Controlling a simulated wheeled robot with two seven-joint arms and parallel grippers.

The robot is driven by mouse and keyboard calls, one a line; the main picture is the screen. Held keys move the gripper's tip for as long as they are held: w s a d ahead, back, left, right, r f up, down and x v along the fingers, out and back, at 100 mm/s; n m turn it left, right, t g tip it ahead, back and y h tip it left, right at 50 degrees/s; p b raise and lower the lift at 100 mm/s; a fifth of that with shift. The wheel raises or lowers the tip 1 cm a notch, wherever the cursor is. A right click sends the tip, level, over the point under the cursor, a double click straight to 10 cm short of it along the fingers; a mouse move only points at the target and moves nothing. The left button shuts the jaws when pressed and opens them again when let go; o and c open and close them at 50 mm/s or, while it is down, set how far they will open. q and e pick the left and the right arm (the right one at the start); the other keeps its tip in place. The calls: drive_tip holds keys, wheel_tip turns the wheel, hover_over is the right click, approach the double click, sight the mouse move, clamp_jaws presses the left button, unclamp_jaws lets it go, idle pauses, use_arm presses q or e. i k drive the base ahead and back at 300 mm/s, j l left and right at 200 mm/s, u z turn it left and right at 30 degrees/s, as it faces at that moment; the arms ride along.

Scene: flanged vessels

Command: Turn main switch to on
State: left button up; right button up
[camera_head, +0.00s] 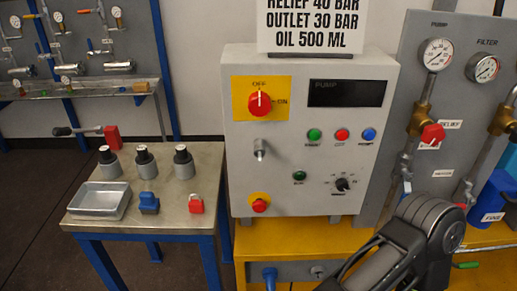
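The main switch is a red rotary knob (260,104) on a yellow plate (281,85) at the upper left of the grey control panel (290,205). The plate reads OFF above the knob and ON to its right. The knob's white mark points up, at OFF. A dark link of one of my arms shows at the lower right, well below and right of the switch. Nothing touches the switch.
A dark PUMP display (347,93), several coloured buttons and a red knob on yellow (259,203) share the panel. A metal side table (130,215) with pots, a tray and padlocks stands left. Gauges and pipes stand right. Space before the switch is clear.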

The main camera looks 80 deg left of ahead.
sight(260, 103)
drive_tip(key=u, duration=2.3)
